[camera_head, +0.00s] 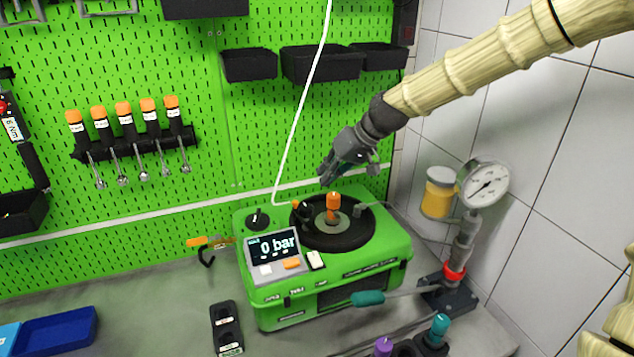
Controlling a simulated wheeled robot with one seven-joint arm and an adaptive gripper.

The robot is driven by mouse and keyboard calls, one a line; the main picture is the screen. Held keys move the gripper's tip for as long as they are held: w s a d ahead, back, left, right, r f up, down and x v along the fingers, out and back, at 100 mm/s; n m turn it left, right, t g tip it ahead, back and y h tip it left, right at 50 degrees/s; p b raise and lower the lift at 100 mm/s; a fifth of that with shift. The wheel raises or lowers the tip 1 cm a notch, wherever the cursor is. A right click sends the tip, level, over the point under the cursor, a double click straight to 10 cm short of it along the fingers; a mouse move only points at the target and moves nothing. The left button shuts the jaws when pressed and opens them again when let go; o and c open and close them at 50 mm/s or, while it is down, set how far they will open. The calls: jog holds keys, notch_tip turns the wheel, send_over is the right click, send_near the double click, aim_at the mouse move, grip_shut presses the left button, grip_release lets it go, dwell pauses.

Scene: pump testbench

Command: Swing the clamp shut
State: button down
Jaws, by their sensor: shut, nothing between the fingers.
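The green pump testbench (390,250) stands on the bench, with a round black plate (350,238) on its top. An orange-topped part (333,203) stands upright at the plate's centre. A small dark piece (302,212) sits at the plate's left rim and a small grey piece (364,208) at its right. I cannot tell for certain which of these is the clamp, or how far it is swung. My gripper (325,173) is shut and empty, above the back of the plate and apart from the orange-topped part in the picture.
A pressure gauge (486,185) and a yellow jar (438,194) stand to the right, near the tiled wall. A white hose (301,110) hangs down left of my gripper. Black bins (322,64) hang behind.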

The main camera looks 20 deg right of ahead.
jog(key=shift+s+p+x, duration=0.2)
jog(key=shift+p+x, duration=1.6)
jog(key=shift+x, duration=2.65)
jog(key=shift+a+f, duration=0.1)
jog(key=shift+a, duration=0.05)
jog(key=shift+w+a+f, duration=0.1)
jog(key=shift+a, duration=0.1)
jog(key=shift+n+b, duration=0.35)
jog(key=shift+n, duration=0.05)
